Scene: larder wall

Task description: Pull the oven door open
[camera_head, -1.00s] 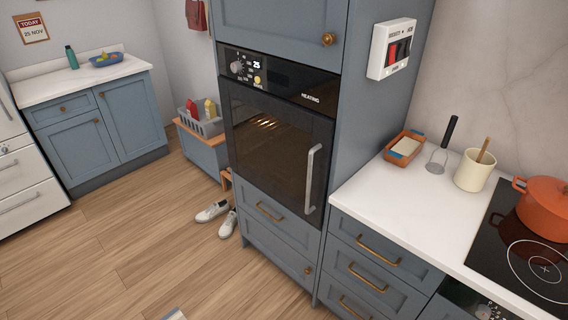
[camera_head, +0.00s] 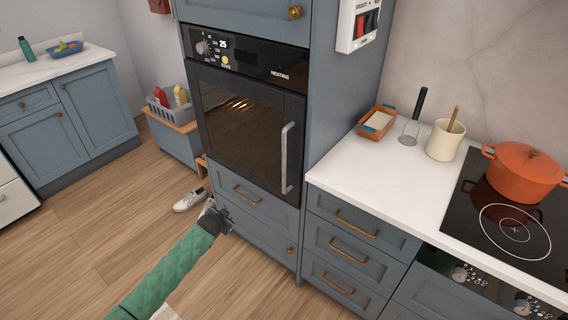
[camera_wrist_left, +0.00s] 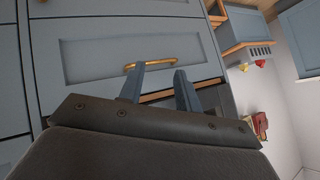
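The oven door (camera_head: 240,128) is dark glass, shut, in a tall blue cabinet. Its silver vertical handle (camera_head: 287,158) is on the door's right side. My left gripper (camera_head: 222,213) is on a green-sleeved arm from the lower left, in front of the drawers below the oven, apart from the handle and lower left of it. In the left wrist view its two fingers (camera_wrist_left: 160,85) are apart with nothing between them, and a drawer with a brass handle (camera_wrist_left: 148,64) shows beyond. The oven handle cannot be made out there. My right gripper is not in view.
White shoes (camera_head: 188,200) lie on the floor left of the gripper. Floor in front is otherwise clear.

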